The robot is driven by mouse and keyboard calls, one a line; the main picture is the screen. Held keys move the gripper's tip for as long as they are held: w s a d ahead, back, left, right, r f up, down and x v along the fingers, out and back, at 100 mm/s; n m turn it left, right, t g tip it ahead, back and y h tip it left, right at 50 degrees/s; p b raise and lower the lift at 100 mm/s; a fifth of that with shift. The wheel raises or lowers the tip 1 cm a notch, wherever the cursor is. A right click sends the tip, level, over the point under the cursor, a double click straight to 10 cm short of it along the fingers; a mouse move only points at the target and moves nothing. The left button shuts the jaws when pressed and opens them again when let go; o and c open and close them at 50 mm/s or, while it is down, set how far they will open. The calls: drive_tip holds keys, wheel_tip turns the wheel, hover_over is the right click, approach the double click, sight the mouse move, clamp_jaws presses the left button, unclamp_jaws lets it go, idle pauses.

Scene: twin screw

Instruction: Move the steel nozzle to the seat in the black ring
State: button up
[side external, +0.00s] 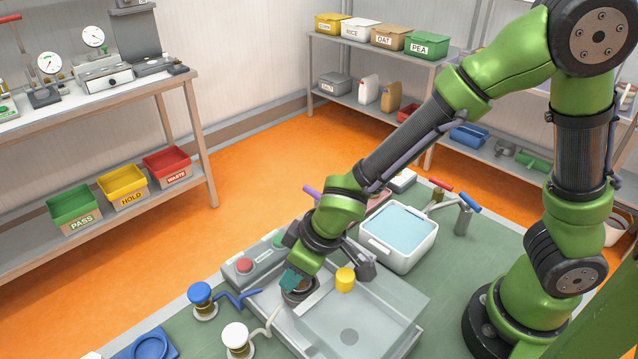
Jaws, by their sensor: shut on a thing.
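My gripper (298,282) points down over the machine at the front of the bench, with its teal finger low at the black ring (289,298). It is shut on the steel nozzle, which is mostly hidden by the fingers and the wrist. The black ring lies at the left end of the machine's clear-walled tray. The seat inside the ring is hidden by my gripper. I cannot tell whether the nozzle touches the seat or is just above it.
A yellow cylinder (345,279) stands close to the right of my gripper. A white tub (398,235) of pale blue liquid is behind. Blue-capped (201,296) and white-capped (236,337) fittings with hoses stand at left. A grey box with a red button (244,265) adjoins the ring.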

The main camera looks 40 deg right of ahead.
idle(0.4)
drive_tip(key=o, duration=1.8)
drive_tip(key=shift+r, duration=0.1)
drive_tip(key=shift+r, duration=3.45)
drive_tip(key=shift+s+d+f+g, duration=0.15)
drive_tip(key=shift+s+d+g, duration=0.05)
drive_tip(key=shift+s, duration=0.25)
drive_tip(key=shift+s+d+f+g, duration=0.1)
drive_tip(key=shift+s+d+g, duration=0.1)
drive_tip(key=shift+s, duration=0.25)
drive_tip(key=s+d+r+m+t, duration=0.2)
drive_tip(key=s+d+r+m, duration=0.2)
drive_tip(key=d+r, duration=0.2)
drive_tip(key=s+d+r+m+t, duration=0.1)
drive_tip(key=s+d+r+m, duration=0.2)
drive_tip(key=d+r, duration=0.3)
drive_tip(key=d+m, duration=0.1)
drive_tip(key=d, duration=0.3)
drive_tip(key=shift+s+m+t, duration=0.3)
drive_tip(key=shift+s+t, duration=0.05)
drive_tip(key=shift+t, duration=0.05)
